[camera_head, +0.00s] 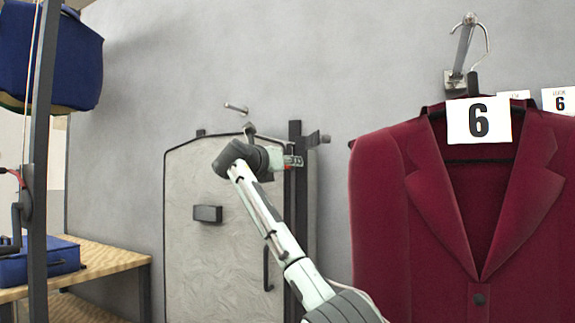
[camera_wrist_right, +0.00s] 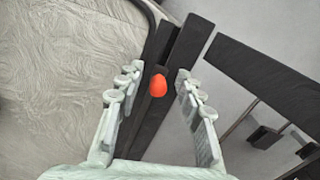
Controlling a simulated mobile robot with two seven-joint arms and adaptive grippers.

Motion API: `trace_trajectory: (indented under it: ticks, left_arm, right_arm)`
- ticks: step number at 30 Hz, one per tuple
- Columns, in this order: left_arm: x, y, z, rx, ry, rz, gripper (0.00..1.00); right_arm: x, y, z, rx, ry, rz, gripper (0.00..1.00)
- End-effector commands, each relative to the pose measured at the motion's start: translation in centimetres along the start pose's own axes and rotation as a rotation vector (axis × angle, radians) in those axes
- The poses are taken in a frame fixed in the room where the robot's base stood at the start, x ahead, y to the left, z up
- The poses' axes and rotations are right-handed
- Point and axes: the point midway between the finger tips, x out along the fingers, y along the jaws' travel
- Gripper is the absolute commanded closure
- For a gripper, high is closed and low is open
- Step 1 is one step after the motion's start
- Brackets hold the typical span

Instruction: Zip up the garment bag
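The pale grey garment bag (camera_head: 215,260) hangs against the wall, with a dark edge along its outline, a small dark box and a dark handle on its front. My right gripper (camera_head: 290,161) is at the bag's upper right side, beside a dark upright post. In the right wrist view, a red-orange tab (camera_wrist_right: 158,86), probably the zip pull, shows between the two spread fingers of the right gripper (camera_wrist_right: 158,75) with gaps on both sides. The dark strip behind it runs along the bag's edge. My left gripper is out of view.
A wooden bench (camera_head: 110,258) with a blue case (camera_head: 50,259) stands at the left. A blue bag (camera_head: 60,55) is high at the left, behind a dark post (camera_head: 40,150).

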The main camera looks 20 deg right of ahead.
Motion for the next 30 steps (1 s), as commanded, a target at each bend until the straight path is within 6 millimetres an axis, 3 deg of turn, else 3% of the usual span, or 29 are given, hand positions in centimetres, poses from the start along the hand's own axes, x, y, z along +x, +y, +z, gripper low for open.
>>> trace_trajectory:
  ticks: [5, 12, 18, 30]
  left_arm:
    - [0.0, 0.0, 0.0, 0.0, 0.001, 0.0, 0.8]
    - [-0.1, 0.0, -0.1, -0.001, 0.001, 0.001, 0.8]
    - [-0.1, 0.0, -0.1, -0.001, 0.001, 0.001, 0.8]
    - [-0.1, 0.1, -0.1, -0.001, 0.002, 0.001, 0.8]
  right_arm:
    - [-2.6, 0.1, 0.0, 0.002, -0.003, 0.004, 0.63]
    - [-7.9, 0.1, 0.1, 0.001, -0.004, 0.004, 0.63]
    - [-10.8, 0.1, 0.0, -0.001, -0.002, 0.002, 0.63]
    - [-11.7, 0.0, 0.0, 0.0, -0.002, 0.001, 0.63]
